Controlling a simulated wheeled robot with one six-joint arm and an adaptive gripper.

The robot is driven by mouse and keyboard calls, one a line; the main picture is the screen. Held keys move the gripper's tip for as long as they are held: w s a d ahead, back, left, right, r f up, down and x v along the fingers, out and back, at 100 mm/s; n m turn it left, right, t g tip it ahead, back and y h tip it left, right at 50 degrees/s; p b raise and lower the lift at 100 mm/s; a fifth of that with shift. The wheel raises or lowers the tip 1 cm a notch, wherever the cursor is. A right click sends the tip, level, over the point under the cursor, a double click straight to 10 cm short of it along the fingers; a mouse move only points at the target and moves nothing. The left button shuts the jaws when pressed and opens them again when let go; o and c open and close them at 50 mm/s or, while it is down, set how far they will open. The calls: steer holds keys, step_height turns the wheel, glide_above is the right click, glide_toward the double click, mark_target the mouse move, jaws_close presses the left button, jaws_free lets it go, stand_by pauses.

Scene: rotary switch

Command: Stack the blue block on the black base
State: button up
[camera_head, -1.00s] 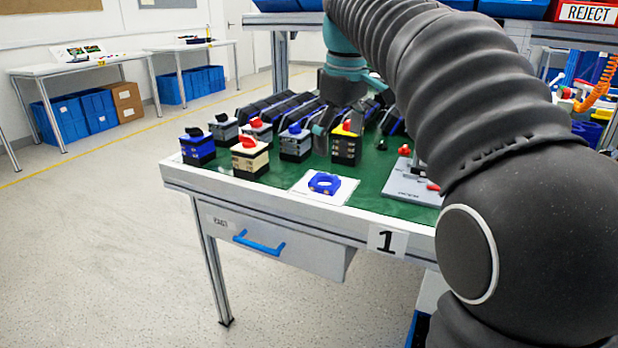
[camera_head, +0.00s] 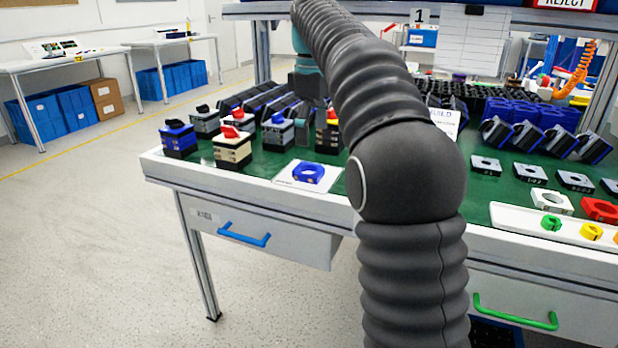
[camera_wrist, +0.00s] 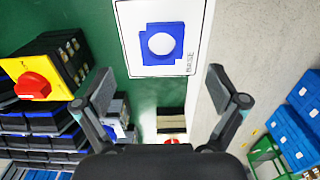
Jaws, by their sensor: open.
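A flat blue block (camera_head: 308,172) with a round hole lies on a white card (camera_head: 282,180) near the bench's front edge. In the wrist view the blue block (camera_wrist: 162,43) sits inside the card's frame, beside the printed word BASE. My gripper (camera_wrist: 160,92) is open and empty, its two fingers spread wide, with the block beyond the fingertips and between their lines. In the head view my gripper is mostly hidden by my arm. Several stacks have black lower parts, such as the blue-topped one (camera_head: 178,140); I cannot tell which black piece is the task's base.
A cream stack with a red knob (camera_head: 232,148) and a grey-blue stack (camera_head: 277,133) stand left of the card. A yellow-topped switch (camera_wrist: 35,80) is left in the wrist view. Black bins (camera_head: 270,100) stand behind. A white tray (camera_head: 515,222) lies at right. Floor is clear at left.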

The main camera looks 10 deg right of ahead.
mark_target(309, 164)
steer(key=shift+a+f+b, duration=0.2)
steer(key=shift+f+b, duration=0.3)
steer(key=shift+f, duration=1.45)
steer(key=shift+a+f+b, duration=0.15)
steer(key=shift+f+b, duration=0.3)
steer(key=shift+f, duration=1.45)
steer(key=shift+w, duration=0.1)
steer(key=c, duration=1.2)
